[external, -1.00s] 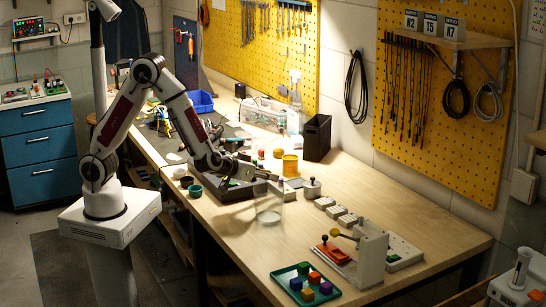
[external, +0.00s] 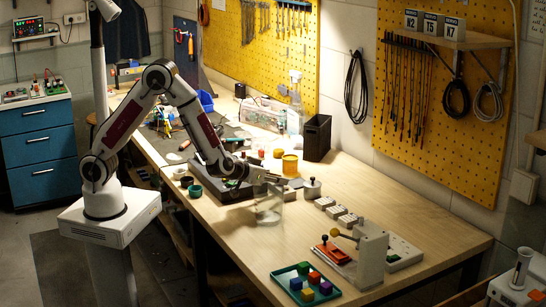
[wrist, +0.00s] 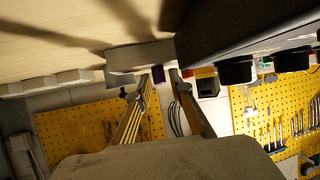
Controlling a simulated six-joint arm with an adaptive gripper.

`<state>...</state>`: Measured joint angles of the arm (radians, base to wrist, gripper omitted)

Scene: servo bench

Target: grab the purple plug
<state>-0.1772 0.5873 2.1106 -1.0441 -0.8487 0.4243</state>
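The purple plug (wrist: 157,73) shows in the wrist view as a small purple piece at the edge of a pale grey block (wrist: 138,57). The wrist picture looks upside down, with the bench top along its upper edge. My gripper (wrist: 161,76) is open, with one finger on each side of the plug in the picture. The plug appears close to the left fingertip. I cannot tell whether they touch. In the external view my gripper (external: 277,178) is low over the bench, behind the clear jar. I cannot make out the plug clearly there.
The clear jar (external: 268,210) stands just in front of my gripper. A dark box (external: 236,191) lies under my wrist; a black-knobbed grey piece (external: 312,188) stands to the right. A green tray (external: 335,294) of coloured cubes is at the front. The bench between has free room.

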